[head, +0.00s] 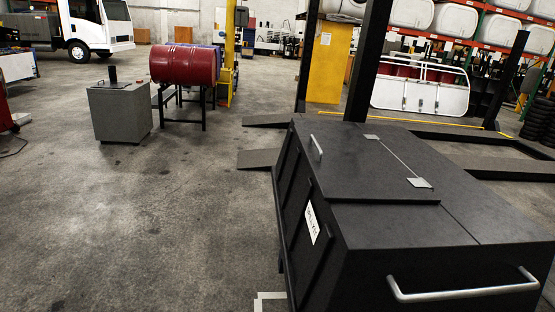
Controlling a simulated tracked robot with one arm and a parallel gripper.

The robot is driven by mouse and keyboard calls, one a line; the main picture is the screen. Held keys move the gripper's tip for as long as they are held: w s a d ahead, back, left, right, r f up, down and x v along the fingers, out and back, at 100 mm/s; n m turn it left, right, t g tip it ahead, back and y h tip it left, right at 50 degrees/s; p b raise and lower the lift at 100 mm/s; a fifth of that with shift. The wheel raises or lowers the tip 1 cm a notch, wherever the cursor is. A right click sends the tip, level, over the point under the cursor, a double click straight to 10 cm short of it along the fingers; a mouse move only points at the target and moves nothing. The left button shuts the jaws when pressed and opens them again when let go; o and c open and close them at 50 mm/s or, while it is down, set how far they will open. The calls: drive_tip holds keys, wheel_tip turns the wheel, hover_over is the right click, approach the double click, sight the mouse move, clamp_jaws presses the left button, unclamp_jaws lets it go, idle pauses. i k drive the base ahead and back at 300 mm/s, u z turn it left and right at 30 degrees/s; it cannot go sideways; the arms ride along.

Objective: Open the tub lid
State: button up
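The tub (375,250) is a large dark grey box at the right front of the head view. Its lid (350,165) lies flat and shut on top. A small metal handle (316,148) stands near the lid's left edge. Two light metal hinge plates, one far (372,137) and one near (420,183), sit along the seam at the lid's right side. A white label (311,222) is on the tub's left side. A silver bar handle (465,291) is on its near end. My gripper is not in view. The inside of the tub is hidden.
A grey bin (120,110) with a dark post on top stands at left, beside a red drum (183,64) on a black stand. Dark lift posts (368,60) and ramps (263,159) are behind the tub. The concrete floor (180,220) left of the tub is clear.

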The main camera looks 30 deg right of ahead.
sight(346, 165)
drive_tip(key=z, duration=0.15)
drive_tip(key=i, duration=1.3)
drive_tip(key=z, duration=0.25)
drive_tip(key=i, duration=1.85)
drive_tip(key=z, duration=0.1)
